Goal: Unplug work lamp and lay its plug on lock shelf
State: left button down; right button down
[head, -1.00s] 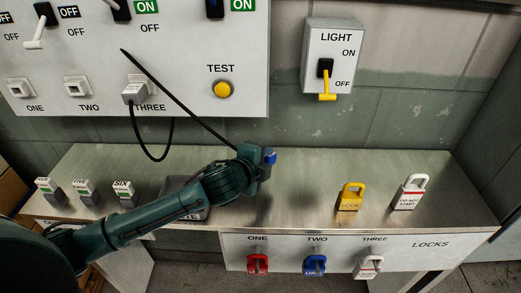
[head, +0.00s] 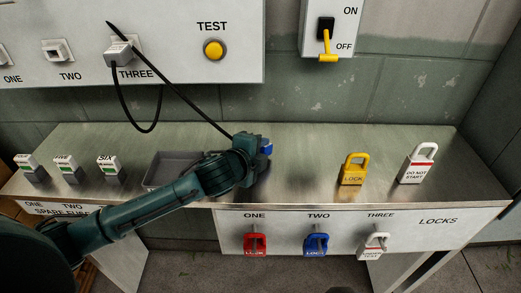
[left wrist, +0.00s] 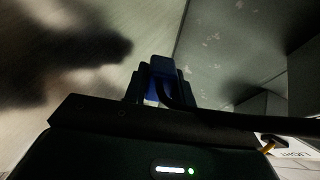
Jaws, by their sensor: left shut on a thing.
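My left gripper (head: 266,147) is over the middle of the metal lock shelf (head: 315,165), shut on a small blue plug (left wrist: 158,88). The plug shows between the fingers in the left wrist view, with a black cable leaving it to the right. In the head view a black cable (head: 180,90) runs from the gripper up and left across the panel. Whether the plug touches the shelf I cannot tell. A white plug-like block (head: 119,53) sits at socket THREE, with a looped black cord below it. My right gripper is not in view.
A yellow padlock (head: 353,170) and a white padlock (head: 417,163) stand on the shelf's right. A grey tray (head: 165,170) lies partly behind my arm. Several fuse blocks (head: 110,168) stand at left. Locks hang on the front. The shelf between gripper and yellow padlock is clear.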

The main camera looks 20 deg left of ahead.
pick_arm(q)
jog(key=c, duration=1.5)
grip_release()
jog(key=o, duration=0.4)
jog(key=shift+o, duration=0.2)
jog(key=v, duration=1.3)
jog(key=shift+s, duration=0.1)
